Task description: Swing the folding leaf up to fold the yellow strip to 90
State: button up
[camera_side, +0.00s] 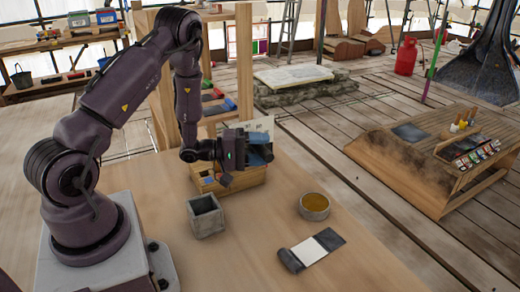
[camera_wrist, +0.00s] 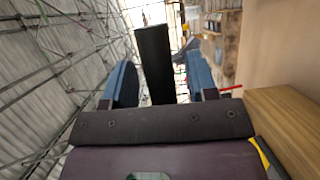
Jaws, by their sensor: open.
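My gripper (camera_side: 259,153) is open at the far end of the wooden bench, beside and above a wooden block-like fixture (camera_side: 238,184). In the wrist view its two blue fingers stand apart, with a dark flat bar (camera_wrist: 154,64) seen between them. The bar may be the folding leaf; I cannot tell whether the fingers touch it. Small blue and yellow parts (camera_side: 207,179) show at the fixture's left end. A thin yellow edge (camera_wrist: 266,154) shows at the lower right of the wrist view; I cannot tell whether it is the strip. My gripper hides part of the fixture.
A grey open box (camera_side: 206,216) stands left of centre on the bench. A round tin with amber contents (camera_side: 315,206) and a dark-and-white flat piece (camera_side: 312,250) lie to the right. The bench front is clear. A wooden shelf (camera_side: 245,75) rises behind.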

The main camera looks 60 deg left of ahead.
grip_shut()
jog(key=shift+w+r, duration=0.3)
jog(key=shift+w, duration=0.35)
grip_release()
jog(key=v, duration=1.3)
jog(key=shift+f, duration=0.1)
